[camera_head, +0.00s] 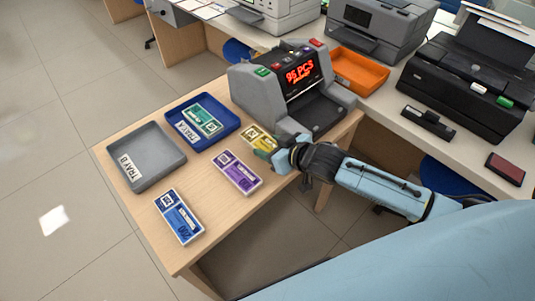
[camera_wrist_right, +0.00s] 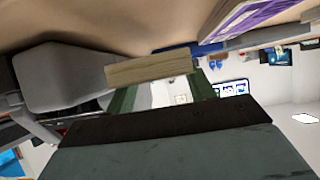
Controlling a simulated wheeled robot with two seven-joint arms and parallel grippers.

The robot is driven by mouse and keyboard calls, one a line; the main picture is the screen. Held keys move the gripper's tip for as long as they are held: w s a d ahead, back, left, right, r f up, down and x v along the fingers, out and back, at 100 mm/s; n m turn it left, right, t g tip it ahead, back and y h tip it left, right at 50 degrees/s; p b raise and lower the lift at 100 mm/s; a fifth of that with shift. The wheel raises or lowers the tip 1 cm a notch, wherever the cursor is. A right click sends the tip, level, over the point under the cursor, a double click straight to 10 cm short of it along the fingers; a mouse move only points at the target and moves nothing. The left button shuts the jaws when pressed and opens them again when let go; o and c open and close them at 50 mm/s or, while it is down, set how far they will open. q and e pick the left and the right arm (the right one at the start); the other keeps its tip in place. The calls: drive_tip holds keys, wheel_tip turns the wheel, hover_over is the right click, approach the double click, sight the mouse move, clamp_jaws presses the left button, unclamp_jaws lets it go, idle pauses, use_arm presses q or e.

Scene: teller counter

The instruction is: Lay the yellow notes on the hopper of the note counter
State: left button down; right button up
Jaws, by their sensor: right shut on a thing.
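The yellow notes (camera_head: 255,136) are a small banded bundle at the right end of the wooden table, beside the foot of the note counter. My right gripper (camera_head: 267,152) is shut on their near end; they show edge-on as a pale strip in the right wrist view (camera_wrist_right: 153,68). I cannot tell whether the bundle touches the table. The grey note counter (camera_head: 250,88) stands just behind, with a red lit display and a dark recess (camera_head: 318,112) at its front right. My fingers hide part of the bundle. My left gripper is not in view.
Purple notes (camera_head: 237,172) and blue notes (camera_head: 178,217) lie on the table. Green notes (camera_head: 205,120) lie in the blue tray (camera_head: 171,112); the grey tray (camera_head: 134,138) is empty. An orange tray (camera_head: 360,72) and printers stand right of the counter.

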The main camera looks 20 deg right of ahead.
drive_tip(key=shift+f, duration=0.45)
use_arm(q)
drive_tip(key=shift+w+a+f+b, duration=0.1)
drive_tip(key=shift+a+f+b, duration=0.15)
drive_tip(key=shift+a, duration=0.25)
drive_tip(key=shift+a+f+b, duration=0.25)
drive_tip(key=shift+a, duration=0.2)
use_arm(e)
drive_tip(key=shift+f, duration=1.4)
drive_tip(key=shift+f, duration=0.2)
drive_tip(key=o, duration=1)
drive_tip(key=shift+r, duration=0.15)
